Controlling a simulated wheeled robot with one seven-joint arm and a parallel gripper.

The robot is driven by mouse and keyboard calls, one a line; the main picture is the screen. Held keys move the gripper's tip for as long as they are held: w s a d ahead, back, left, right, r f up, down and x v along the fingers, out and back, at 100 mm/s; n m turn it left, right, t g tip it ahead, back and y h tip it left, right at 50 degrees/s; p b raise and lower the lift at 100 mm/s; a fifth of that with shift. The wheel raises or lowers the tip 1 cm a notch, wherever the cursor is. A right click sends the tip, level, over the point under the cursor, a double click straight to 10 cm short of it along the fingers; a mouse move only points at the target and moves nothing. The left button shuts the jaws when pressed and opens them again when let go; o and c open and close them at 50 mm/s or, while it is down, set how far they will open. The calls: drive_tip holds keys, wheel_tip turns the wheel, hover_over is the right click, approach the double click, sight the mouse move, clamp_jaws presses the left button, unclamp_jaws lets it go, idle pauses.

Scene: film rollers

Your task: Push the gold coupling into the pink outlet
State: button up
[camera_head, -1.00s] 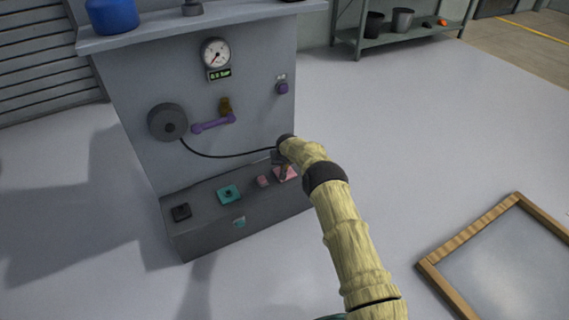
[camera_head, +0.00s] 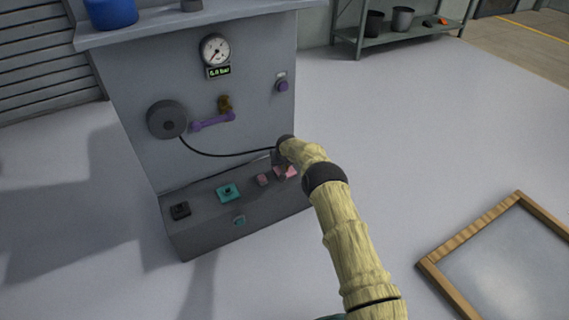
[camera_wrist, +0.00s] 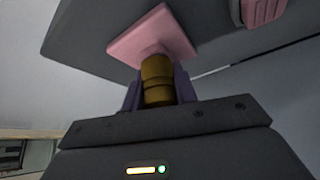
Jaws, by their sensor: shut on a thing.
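The gold coupling (camera_wrist: 157,80) is held between the fingers of my gripper (camera_wrist: 158,92) in the wrist view. Its far end meets the face of the pink outlet (camera_wrist: 150,38), lined up near the middle of the plate. How deep it sits cannot be told. In the head view my gripper (camera_head: 281,162) is at the pink outlet (camera_head: 290,172), at the right end of the grey bench's low ledge, and hides the coupling. A black hose (camera_head: 225,155) runs from the reel (camera_head: 167,120) to my gripper.
A small pink button block (camera_head: 263,180) sits just left of the outlet. A teal outlet (camera_head: 228,193) and a black one (camera_head: 180,211) are further left.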

drive_tip(key=shift+f, duration=0.15)
drive_tip(key=o, duration=1.2)
drive_tip(key=shift+f, duration=0.1)
drive_tip(key=shift+c, duration=0.2)
drive_tip(key=shift+d, duration=0.1)
drive_tip(key=p+v, duration=0.9)
drive_tip(key=v, duration=0.8)
drive_tip(key=shift+a+r, duration=0.2)
drive_tip(key=shift+r, duration=0.15)
